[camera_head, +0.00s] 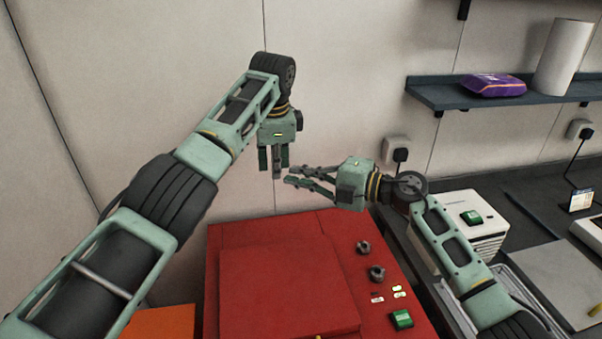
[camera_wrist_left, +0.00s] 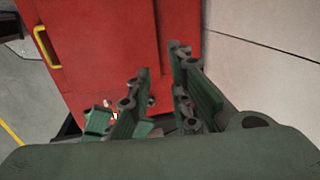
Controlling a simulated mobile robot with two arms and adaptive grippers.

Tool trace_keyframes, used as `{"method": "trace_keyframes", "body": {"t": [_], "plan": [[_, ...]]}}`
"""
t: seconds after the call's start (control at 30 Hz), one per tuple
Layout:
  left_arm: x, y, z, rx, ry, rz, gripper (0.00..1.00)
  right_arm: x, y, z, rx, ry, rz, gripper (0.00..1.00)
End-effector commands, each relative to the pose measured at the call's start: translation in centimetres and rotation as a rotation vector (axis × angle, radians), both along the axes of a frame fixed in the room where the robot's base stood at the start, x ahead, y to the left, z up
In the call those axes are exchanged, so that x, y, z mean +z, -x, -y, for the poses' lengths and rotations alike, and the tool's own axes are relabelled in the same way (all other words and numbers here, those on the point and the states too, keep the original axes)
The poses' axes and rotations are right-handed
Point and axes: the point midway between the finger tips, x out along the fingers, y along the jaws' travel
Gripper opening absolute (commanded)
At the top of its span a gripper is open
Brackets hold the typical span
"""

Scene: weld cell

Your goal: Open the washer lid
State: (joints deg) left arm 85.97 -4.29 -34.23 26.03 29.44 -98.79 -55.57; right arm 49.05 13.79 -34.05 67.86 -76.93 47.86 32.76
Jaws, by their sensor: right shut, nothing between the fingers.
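The washer is the red box, with its red lid (camera_head: 285,290) lying flat on top, closed as far as I see. A bit of yellow handle (camera_head: 318,337) shows at the lid's near edge; the left wrist view shows the yellow handle (camera_wrist_left: 43,46) whole, on the red surface. My left gripper (camera_head: 274,168) points down above the washer's far edge, fingers apart and empty. In the left wrist view its fingers (camera_wrist_left: 160,80) frame a gap over the red surface. My right gripper (camera_head: 290,176) points left beside it, shut and empty. Neither touches the lid.
Knobs (camera_head: 377,273) and a green switch (camera_head: 402,319) sit on the washer's right side. A wall stands close behind. A dark shelf (camera_head: 450,98) holds a purple pack (camera_head: 494,85) and a white roll (camera_head: 563,57). A counter with a white box (camera_head: 474,226) stands right.

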Motion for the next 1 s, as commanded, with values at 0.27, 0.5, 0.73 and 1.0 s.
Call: {"method": "trace_keyframes", "body": {"t": [0.27, 0.5, 0.73, 1.0], "plan": [[0.0, 0.0, 0.0, 0.000, 0.000, 0.000, 0.30, 0.0, 0.0, 0.0, 0.000, 0.000, 0.000, 0.00], [1.0, 0.1, 0.1, 0.000, 0.000, 0.003, 0.30, 0.0, 0.0, 0.0, 0.000, 0.000, 0.000, 0.00], [5.5, 0.8, 0.3, 0.000, 0.000, 0.005, 0.30, 0.0, 0.0, 0.0, 0.000, 0.000, 0.000, 0.00], [10.3, 1.8, 0.6, 0.001, 0.000, 0.000, 0.30, 0.0, 0.0, 0.0, 0.000, 0.000, 0.000, 0.00]]}}
